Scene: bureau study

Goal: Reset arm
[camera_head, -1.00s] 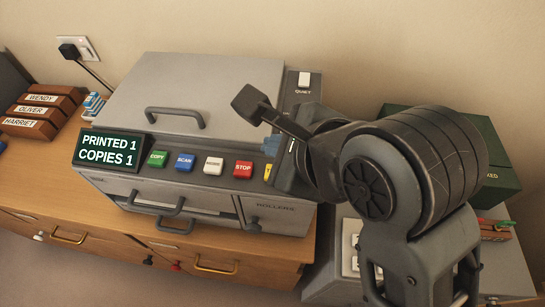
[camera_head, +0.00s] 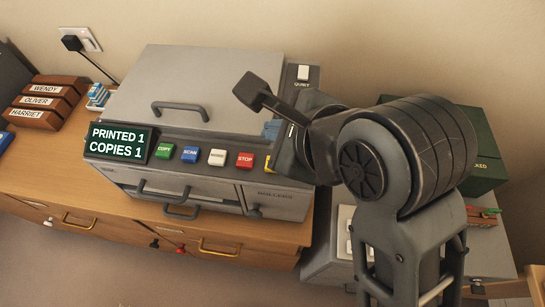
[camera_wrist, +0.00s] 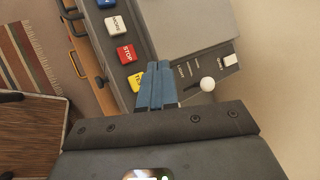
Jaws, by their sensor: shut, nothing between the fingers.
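My gripper shows in the wrist view (camera_wrist: 157,84) with its two blue fingers together and nothing between them. In the head view my gripper (camera_head: 271,131) is mostly hidden behind my own wrist, with a bit of blue showing over the right part of the copier. The grey copier (camera_head: 215,85) stands on the wooden desk, lid down. Its display (camera_head: 117,143) reads PRINTED 1, COPIES 1. Green, blue, white and red STOP (camera_head: 245,160) buttons line its front. In the wrist view the fingers appear beside the yellow button (camera_wrist: 136,81); I cannot tell if they touch anything.
Name-labelled wooden trays (camera_head: 43,101) stand at the far left. A dark green box (camera_head: 480,150) sits behind my arm on the right. A wall socket (camera_head: 78,40) holds a black plug. Desk drawers (camera_head: 80,219) have brass handles. A striped rug (camera_wrist: 28,60) lies on the floor.

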